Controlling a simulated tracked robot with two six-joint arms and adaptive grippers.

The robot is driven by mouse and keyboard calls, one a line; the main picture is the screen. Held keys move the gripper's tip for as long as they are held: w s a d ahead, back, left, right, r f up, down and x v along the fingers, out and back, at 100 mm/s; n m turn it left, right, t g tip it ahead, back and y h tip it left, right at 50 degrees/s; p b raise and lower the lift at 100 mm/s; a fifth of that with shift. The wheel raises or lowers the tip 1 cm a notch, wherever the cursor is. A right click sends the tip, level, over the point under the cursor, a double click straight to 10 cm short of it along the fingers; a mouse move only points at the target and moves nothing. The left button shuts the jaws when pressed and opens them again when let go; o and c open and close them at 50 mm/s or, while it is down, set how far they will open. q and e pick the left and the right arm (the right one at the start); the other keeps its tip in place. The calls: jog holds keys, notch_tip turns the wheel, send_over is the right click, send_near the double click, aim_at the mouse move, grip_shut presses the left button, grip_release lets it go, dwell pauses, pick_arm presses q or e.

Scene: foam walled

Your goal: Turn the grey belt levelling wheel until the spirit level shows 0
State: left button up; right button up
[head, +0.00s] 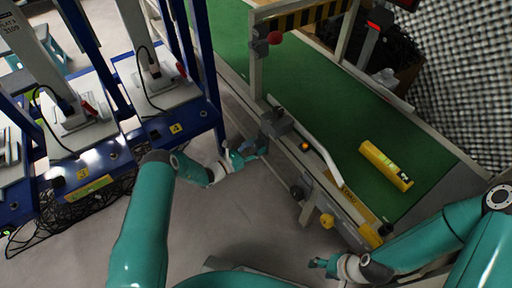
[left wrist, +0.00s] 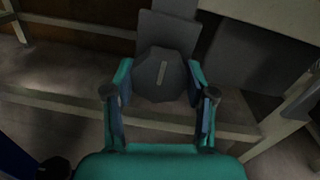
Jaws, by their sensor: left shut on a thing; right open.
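The grey levelling wheel (left wrist: 160,76) is a dark, many-sided knob with a pale mark on its face. It sits between the two fingers of my left gripper (left wrist: 160,98) in the left wrist view, and the gripper is shut on it. In the head view my left gripper (head: 258,148) is at the near side of the conveyor frame, and it hides the wheel there. The yellow spirit level (head: 386,165) lies on the green belt (head: 345,120); its reading is too small to make out. My right gripper (head: 318,264) is open and empty, low in front of the frame.
Yellow knobs (head: 327,221) and a dark knob (head: 297,192) stick out along the conveyor's near side. A pale curved rail (head: 322,158) runs above it. A striped gantry (head: 300,18) spans the belt.

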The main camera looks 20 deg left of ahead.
pick_arm(q)
jog(key=shift+d, duration=0.15)
jog(key=shift+c, duration=0.3)
jog(key=shift+m, duration=0.3)
